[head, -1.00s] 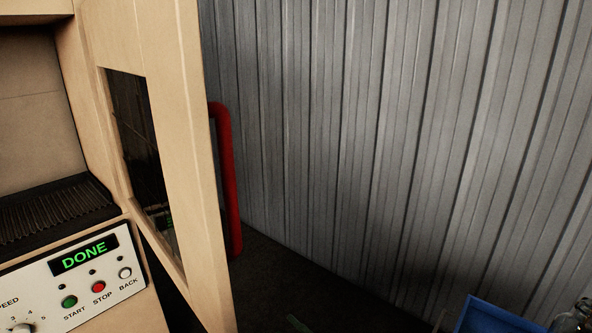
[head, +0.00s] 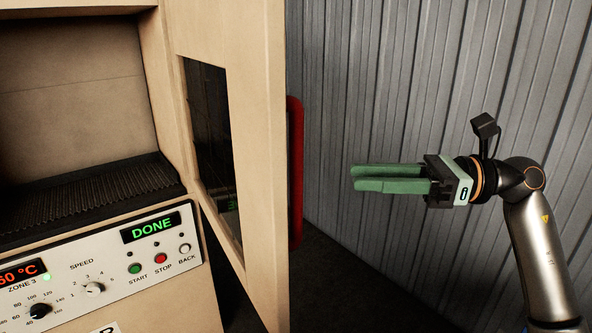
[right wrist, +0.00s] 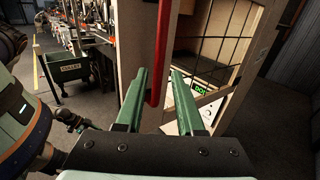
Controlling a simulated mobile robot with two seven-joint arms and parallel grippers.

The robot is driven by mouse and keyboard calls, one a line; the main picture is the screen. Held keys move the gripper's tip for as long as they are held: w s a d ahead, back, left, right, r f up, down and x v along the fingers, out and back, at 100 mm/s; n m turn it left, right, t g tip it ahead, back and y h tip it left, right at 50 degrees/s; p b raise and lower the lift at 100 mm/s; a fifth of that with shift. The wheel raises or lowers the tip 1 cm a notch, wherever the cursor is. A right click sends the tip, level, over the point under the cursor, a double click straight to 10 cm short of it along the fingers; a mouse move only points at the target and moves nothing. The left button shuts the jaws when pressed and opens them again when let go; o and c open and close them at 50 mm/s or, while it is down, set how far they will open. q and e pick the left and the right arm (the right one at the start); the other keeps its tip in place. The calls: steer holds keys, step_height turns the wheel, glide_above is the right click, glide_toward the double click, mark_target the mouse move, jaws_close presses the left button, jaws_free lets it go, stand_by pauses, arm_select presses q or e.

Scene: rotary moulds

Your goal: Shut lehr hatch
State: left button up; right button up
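The lehr hatch (head: 262,130) is a beige door with a dark window, standing open at the right of the lehr mouth in the head view. Its upright red handle (head: 296,170) is on the outer side near the free edge. My right gripper (head: 354,178) has green fingers, is open and empty, and points left at the handle with a gap between. In the right wrist view the handle (right wrist: 160,50) appears between and beyond the spread fingers (right wrist: 159,75). The hatch window (right wrist: 215,45) also shows there. My left gripper is not in view.
The lehr's control panel (head: 115,268) shows DONE in green. The dark ribbed belt (head: 90,205) lies inside the open mouth. A grey corrugated wall (head: 400,80) stands behind my right arm. A green bin (right wrist: 70,85) and other equipment stand farther off in the right wrist view.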

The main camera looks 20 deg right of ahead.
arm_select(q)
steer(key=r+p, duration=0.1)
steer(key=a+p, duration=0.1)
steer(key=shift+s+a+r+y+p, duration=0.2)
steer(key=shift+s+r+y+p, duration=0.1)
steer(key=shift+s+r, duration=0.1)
arm_select(e)
steer(key=x, duration=1)
steer(key=shift+a, duration=0.35)
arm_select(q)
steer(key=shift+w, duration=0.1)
arm_select(e)
jaws_close()
